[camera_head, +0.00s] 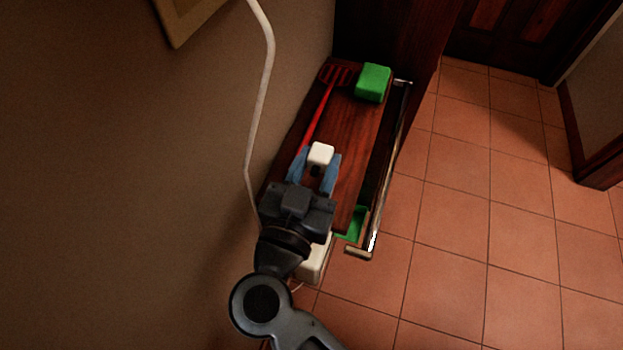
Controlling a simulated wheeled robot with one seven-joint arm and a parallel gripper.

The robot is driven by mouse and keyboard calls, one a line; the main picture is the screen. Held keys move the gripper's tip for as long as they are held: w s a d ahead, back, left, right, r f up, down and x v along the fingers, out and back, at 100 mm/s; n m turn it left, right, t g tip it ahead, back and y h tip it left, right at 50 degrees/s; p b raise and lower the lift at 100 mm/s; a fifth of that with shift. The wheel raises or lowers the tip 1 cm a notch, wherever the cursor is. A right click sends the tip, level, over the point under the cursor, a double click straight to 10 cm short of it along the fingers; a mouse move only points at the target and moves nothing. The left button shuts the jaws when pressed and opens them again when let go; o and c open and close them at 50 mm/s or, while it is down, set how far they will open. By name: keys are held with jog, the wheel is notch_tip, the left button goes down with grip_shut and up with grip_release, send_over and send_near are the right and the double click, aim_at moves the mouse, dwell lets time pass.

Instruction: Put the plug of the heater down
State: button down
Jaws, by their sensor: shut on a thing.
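A small white plug (320,154) is between the blue fingers of my gripper (318,165), which is shut on it. The plug is over the dark wood top of a narrow cart (346,150); I cannot tell whether it touches the surface. A white boxy thing (315,259), perhaps the heater, shows partly behind my arm at the cart's near end. A white cord (262,100) hangs down along the wall and goes out of sight behind my gripper; where it ends is hidden.
A red slotted spatula (322,108) and a green block (373,83) lie on the far part of the cart top. A metal rail (391,160) runs along its right side. Something green (352,223) shows lower down. A wall is left; tiled floor (470,220) is clear right.

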aim_at(312, 185)
jog(key=shift+w+a+f, duration=0.1)
jog(key=shift+a+f, duration=0.25)
jog(key=shift+a, duration=0.1)
jog(key=shift+f+b, duration=0.5)
jog(key=shift+f, duration=1.35)
jog(key=shift+f, duration=0.2)
jog(key=shift+f, duration=0.35)
jog(key=c, duration=0.7)
grip_release()
jog(key=shift+o, duration=0.2)
